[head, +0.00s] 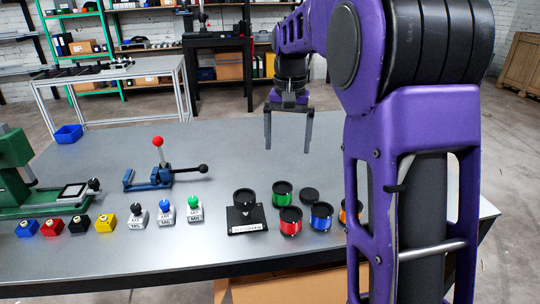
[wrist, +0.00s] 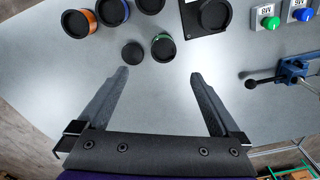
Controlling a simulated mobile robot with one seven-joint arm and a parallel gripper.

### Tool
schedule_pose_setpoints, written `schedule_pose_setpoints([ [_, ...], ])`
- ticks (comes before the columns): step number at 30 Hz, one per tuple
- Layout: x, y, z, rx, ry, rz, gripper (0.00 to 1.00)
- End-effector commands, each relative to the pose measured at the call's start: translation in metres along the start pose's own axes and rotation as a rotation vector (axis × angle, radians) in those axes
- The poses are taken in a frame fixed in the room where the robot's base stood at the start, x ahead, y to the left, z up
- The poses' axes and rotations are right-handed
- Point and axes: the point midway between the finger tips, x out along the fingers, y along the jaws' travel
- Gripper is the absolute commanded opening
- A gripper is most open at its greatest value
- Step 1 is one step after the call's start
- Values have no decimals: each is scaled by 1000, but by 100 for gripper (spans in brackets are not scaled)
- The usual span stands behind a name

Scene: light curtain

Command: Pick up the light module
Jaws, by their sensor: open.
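Several short round modules with black tops and coloured bands stand on the grey table: green (head: 282,194), red (head: 290,222), blue (head: 321,216) and orange (head: 344,214), the last partly hidden by my arm. Which one is the light module, I cannot tell. My gripper (head: 288,148) is open and empty, fingers pointing down above the table behind the modules. In the wrist view, the green module (wrist: 163,47) lies just beyond the gap between the fingertips (wrist: 159,75), apart from them. The orange module (wrist: 76,23) and blue module (wrist: 112,11) are farther off, at upper left.
A plain black disc (head: 309,195) lies beside the green module. A black base with a square plate (head: 246,214) stands left of it. Button blocks (head: 166,214), a blue toggle clamp (head: 150,181) and a green press (head: 17,175) are farther left. The table's back middle is clear.

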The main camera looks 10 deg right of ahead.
Motion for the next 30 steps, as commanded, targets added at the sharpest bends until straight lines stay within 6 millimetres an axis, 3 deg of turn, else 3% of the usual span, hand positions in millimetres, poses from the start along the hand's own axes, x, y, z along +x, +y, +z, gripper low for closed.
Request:
schedule_pose_setpoints([
  [1, 28, 0, 1, -1, -23, 8, 100],
  [9, 84, -1, 2, -3, -20, 7, 100],
  [19, 113, -2, 3, -4, -17, 6, 100],
  [27, 152, -4, 9, -4, -19, 7, 100],
  [30, 157, -4, 8, -4, -17, 6, 100],
])
